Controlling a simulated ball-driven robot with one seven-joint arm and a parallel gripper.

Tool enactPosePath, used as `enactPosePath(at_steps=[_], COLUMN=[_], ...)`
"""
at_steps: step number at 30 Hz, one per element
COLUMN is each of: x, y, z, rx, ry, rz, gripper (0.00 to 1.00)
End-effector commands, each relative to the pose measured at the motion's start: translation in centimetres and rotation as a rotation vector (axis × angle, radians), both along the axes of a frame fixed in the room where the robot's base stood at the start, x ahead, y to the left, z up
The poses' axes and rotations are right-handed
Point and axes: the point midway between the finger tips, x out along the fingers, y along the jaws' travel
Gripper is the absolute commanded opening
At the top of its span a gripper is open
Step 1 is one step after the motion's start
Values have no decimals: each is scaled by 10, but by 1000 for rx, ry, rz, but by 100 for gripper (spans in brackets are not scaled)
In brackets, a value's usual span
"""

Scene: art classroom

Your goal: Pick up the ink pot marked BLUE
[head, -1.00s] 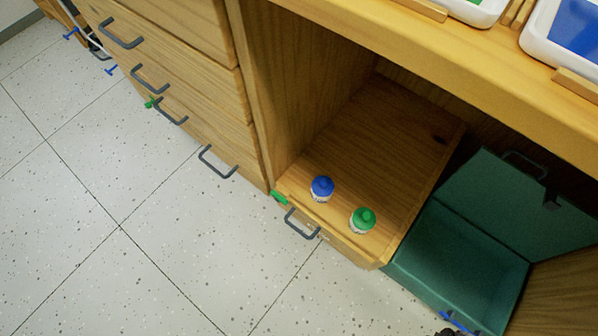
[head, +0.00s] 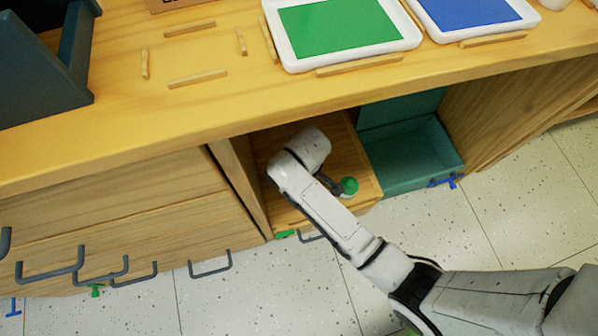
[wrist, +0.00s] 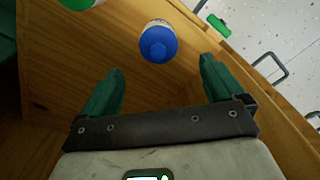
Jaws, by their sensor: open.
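The ink pot with the blue cap (wrist: 158,42) stands upright on the wooden shelf in the wrist view, just beyond my fingertips and roughly midway between them. Its label is not readable. My gripper (wrist: 160,70) is open, its two green fingers apart with nothing between them and not touching the pot. In the head view my arm hides the blue pot and most of the gripper. The ink pot with the green cap (head: 348,187) stands on the same shelf, and also shows at the upper left of the wrist view (wrist: 76,3).
The wooden shelf (head: 369,190) is inside a cubby under the tabletop (head: 215,105), with a drawer-like handle at its front. A teal box (head: 413,160) stands open to its right. Drawers with grey handles (head: 210,266) are to the left. Trays rest on the tabletop.

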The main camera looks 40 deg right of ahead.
Motion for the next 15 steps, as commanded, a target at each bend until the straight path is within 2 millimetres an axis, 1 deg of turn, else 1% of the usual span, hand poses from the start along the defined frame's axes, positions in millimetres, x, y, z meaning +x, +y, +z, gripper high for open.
enactPosePath(at_steps=[1,6,13,15], x=[-1,0,0,0], y=[0,0,0,0], z=[-12,-38,-51,-58], rx=[0,0,0,0], ry=[3,1,0,1], rz=[0,-1,-1,-1], gripper=[95,95,95,95])
